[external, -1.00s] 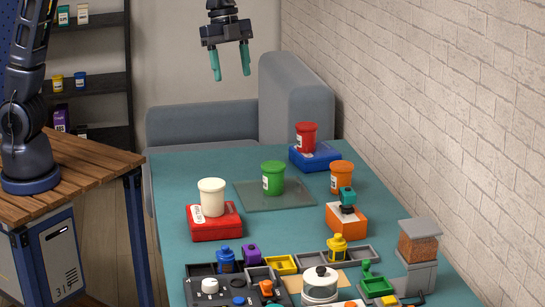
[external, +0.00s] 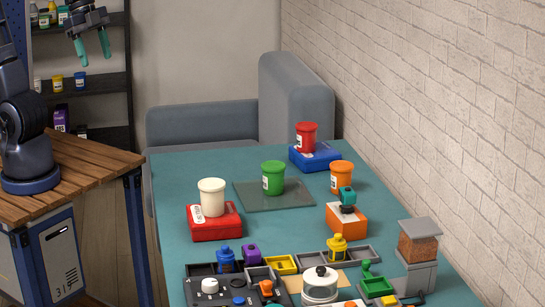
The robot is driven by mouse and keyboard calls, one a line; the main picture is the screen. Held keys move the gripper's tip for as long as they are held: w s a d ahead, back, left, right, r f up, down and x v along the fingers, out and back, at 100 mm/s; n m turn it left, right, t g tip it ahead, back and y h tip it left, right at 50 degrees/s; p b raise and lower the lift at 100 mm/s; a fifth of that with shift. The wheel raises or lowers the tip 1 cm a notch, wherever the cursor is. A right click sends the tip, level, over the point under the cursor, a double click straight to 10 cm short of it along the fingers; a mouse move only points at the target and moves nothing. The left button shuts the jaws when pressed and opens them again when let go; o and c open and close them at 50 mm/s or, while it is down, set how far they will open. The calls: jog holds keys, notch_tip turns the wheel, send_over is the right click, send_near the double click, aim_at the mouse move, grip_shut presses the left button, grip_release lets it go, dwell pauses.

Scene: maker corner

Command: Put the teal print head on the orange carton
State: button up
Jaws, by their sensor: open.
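The teal print head (external: 347,195) stands on top of the orange carton (external: 347,222), at the right of the teal table. It has a teal upper part and a dark lower part. My gripper (external: 91,49) is open and empty at the upper left, in front of the dark shelf and far from the print head and the carton.
An orange tub (external: 341,175) stands just behind the carton. A green tub (external: 273,178) is on a glass plate, a white tub (external: 212,198) on a red carton (external: 215,228), and a red tub (external: 306,137) on a blue carton (external: 315,159). Trays (external: 310,259) fill the front.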

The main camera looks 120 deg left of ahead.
jog(key=s+d+f+n, duration=0.1)
jog(key=s+f, duration=0.3)
jog(key=s, duration=0.6)
jog(key=shift+d+f+n+t, duration=0.2)
jog(key=shift+d+n+t, duration=0.1)
jog(key=shift+d, duration=0.05)
jog(key=shift+s, duration=0.1)
dwell(0.5)
